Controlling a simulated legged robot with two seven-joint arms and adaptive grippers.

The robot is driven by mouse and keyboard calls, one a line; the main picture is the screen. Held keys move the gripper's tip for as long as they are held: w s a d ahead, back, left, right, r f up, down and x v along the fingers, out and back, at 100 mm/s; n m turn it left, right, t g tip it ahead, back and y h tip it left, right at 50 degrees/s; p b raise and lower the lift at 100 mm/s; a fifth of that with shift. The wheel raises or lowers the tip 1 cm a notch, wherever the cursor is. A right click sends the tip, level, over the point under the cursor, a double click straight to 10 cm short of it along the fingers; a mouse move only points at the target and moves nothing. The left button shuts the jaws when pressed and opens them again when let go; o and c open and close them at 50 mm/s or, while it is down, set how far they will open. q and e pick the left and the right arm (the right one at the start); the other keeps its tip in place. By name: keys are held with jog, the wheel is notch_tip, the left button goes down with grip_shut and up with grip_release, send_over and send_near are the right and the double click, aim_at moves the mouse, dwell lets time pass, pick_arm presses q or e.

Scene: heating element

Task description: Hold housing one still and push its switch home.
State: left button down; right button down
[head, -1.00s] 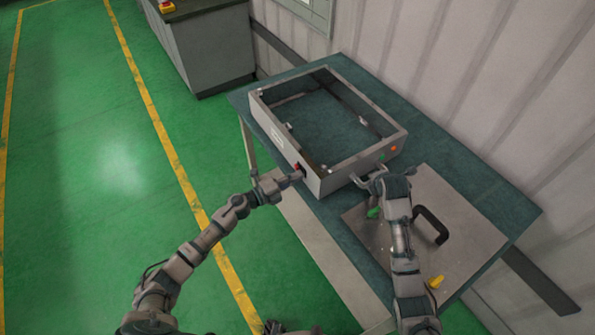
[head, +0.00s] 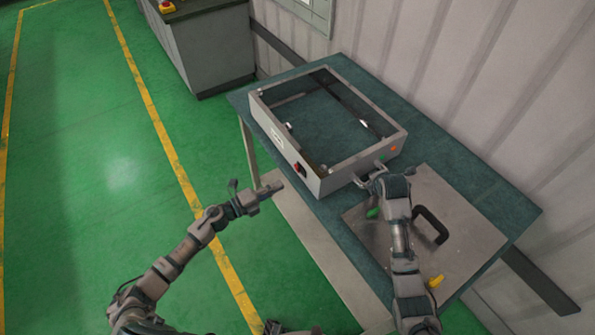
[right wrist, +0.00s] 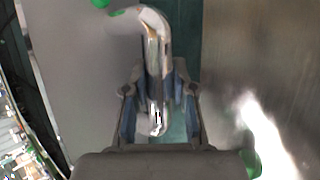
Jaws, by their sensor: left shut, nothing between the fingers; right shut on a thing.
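Housing one (head: 335,180) is a grey open-topped box frame on the table. Its switch (head: 301,169), red and black, sits in the left-facing wall near the front corner; how deep it sits is too small to tell. My left gripper (head: 279,188) is shut and empty, left of the switch and apart from it. My right gripper (head: 370,181) is shut on the housing's metal handle (head: 360,182) at the right-facing wall. In the right wrist view the shiny handle (right wrist: 153,60) stands between the fingers of my right gripper (right wrist: 157,112).
A grey panel (head: 468,225) with a black handle (head: 431,225) lies on the teal table (head: 480,180), right of the housing. A yellow piece (head: 436,282) is on the panel. A ribbed wall stands behind the table. Open green floor is at left.

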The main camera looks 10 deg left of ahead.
jog(key=shift+s+f, duration=0.15)
jog(key=shift+f, duration=0.2)
jog(key=c, duration=1.1)
grip_release()
jog(key=shift+o, duration=1.2)
jog(key=shift+r, duration=0.2)
